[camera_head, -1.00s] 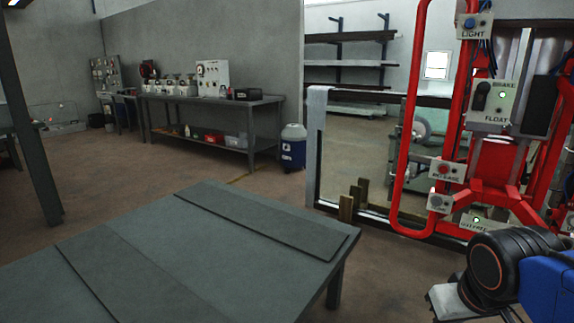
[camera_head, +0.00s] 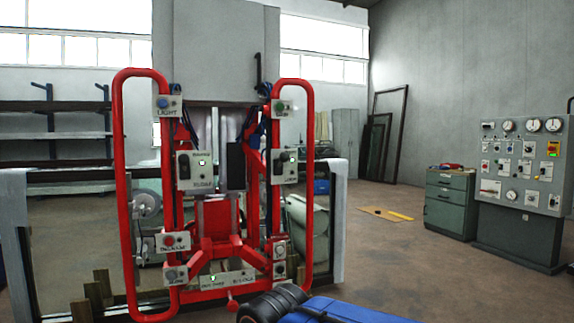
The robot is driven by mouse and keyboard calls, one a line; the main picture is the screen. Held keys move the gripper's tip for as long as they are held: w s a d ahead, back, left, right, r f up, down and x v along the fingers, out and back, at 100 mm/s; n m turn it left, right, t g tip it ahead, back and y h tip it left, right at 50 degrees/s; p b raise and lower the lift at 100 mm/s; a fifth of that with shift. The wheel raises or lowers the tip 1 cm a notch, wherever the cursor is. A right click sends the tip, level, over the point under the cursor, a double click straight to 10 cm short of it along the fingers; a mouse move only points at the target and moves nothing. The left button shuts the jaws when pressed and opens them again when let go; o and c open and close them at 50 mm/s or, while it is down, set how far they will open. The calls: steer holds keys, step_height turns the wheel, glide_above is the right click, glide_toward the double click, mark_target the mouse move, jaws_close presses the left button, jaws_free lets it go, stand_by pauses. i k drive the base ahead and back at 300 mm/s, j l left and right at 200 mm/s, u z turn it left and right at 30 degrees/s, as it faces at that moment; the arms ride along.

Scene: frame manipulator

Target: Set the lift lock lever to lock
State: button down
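A red lifting frame (camera_head: 118,190) with two tall loop handles stands ahead, slightly left of the picture's middle. It carries several small grey control boxes. The right box (camera_head: 284,166) has a dark lever or switch; its label is too small to read. A small red lever (camera_head: 233,305) hangs below the bottom label plate (camera_head: 227,280). I cannot tell which of these is the lift lock lever. My arm's black joint and blue link show at the bottom; my gripper is out of view.
A grey panel (camera_head: 215,50) is above the red frame. A large frame (camera_head: 338,225) stands behind it, with wooden blocks (camera_head: 95,297) at the lower left. A green cabinet (camera_head: 448,205) and a grey control console (camera_head: 520,190) are at the right. Floor between is mostly clear.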

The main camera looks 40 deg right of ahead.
mark_target(285, 157)
steer(key=z, duration=1.05)
